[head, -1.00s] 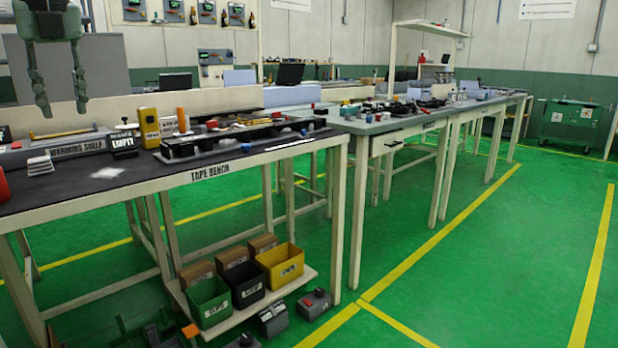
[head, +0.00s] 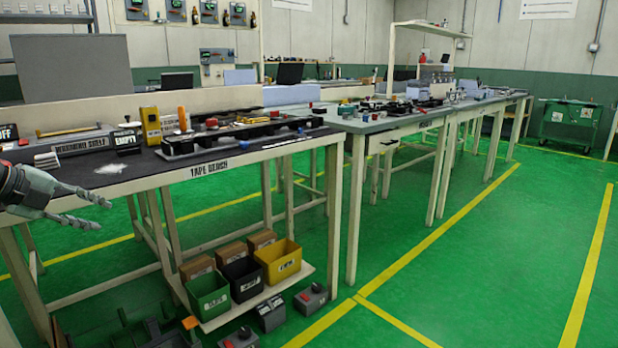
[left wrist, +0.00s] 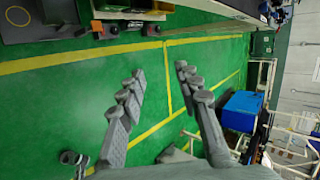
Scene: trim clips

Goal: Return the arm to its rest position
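My left gripper (head: 92,212) is at the left edge of the head view, in front of the tape bench (head: 150,180) near its front edge. Its fingers point right. In the left wrist view its two fingers (left wrist: 158,85) are spread apart with nothing between them, and green floor shows behind. My right gripper is not in the head view.
The tape bench carries a long black fixture (head: 240,135), a yellow box (head: 150,126) and small parts. Green (head: 209,298), black (head: 243,280) and yellow (head: 279,262) bins stand on the low shelf. The floor (head: 480,270) to the right is clear. A blue box (left wrist: 241,111) shows in the left wrist view.

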